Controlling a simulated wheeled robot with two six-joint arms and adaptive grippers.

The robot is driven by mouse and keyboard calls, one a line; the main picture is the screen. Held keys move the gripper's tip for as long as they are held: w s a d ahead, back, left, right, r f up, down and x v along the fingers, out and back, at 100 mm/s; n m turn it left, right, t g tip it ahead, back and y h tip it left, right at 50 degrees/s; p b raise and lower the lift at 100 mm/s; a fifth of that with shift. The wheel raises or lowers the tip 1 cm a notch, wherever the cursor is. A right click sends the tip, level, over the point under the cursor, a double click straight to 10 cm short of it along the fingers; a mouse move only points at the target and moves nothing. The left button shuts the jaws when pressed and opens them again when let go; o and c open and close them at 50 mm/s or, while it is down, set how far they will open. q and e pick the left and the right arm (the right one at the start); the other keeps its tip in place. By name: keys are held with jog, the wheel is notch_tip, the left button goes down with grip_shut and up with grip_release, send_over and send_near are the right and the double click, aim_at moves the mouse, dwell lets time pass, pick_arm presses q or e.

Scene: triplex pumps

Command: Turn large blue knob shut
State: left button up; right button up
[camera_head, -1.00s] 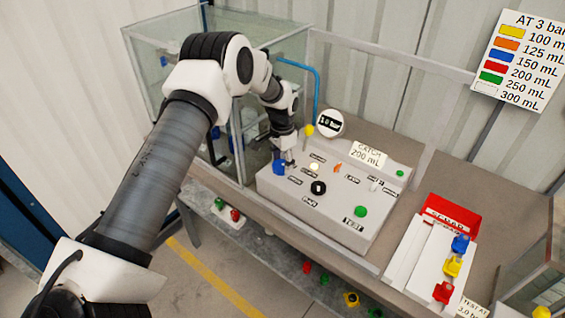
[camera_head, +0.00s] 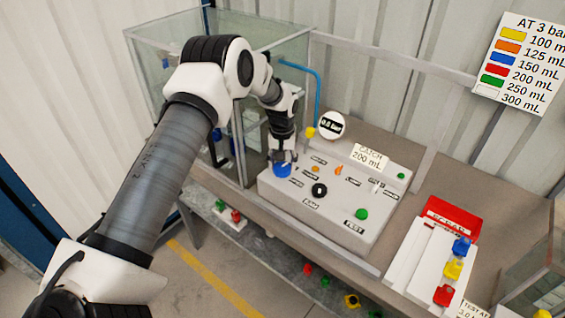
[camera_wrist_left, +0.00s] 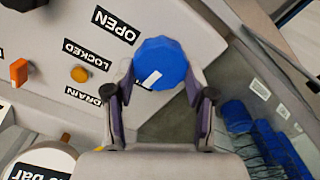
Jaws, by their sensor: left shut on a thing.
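The large blue knob (camera_head: 282,170) sits at the left end of the grey control panel (camera_head: 325,226). In the left wrist view the knob (camera_wrist_left: 160,63) is faceted, with a white mark on its face pointing down and left. My left gripper (camera_head: 283,158) comes down on the knob from above. In the left wrist view its fingers (camera_wrist_left: 158,88) are on either side of the knob, shut on it. A label reading OPEN (camera_wrist_left: 117,25) is beside the knob, with LOCKED and DRAIN labels further left. My right gripper does not show.
A round gauge (camera_head: 332,125) stands behind the panel, its reading small. The panel also has a black knob (camera_head: 320,190), an orange lever (camera_head: 338,170) and a green button (camera_head: 361,214). A glass tank (camera_head: 180,75) stands behind my arm.

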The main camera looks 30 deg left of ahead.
aim_at(282, 165)
pick_arm(q)
jog(key=shift+s+f+n, duration=0.15)
jog(key=shift+f+n, duration=0.05)
jog(key=shift+n, duration=0.4)
jog(key=o, duration=1.2)
jog(key=shift+c, duration=0.2)
jog(key=shift+r, duration=0.15)
notch_tip(282, 165, up, 12)
jog(key=shift+f, duration=0.2)
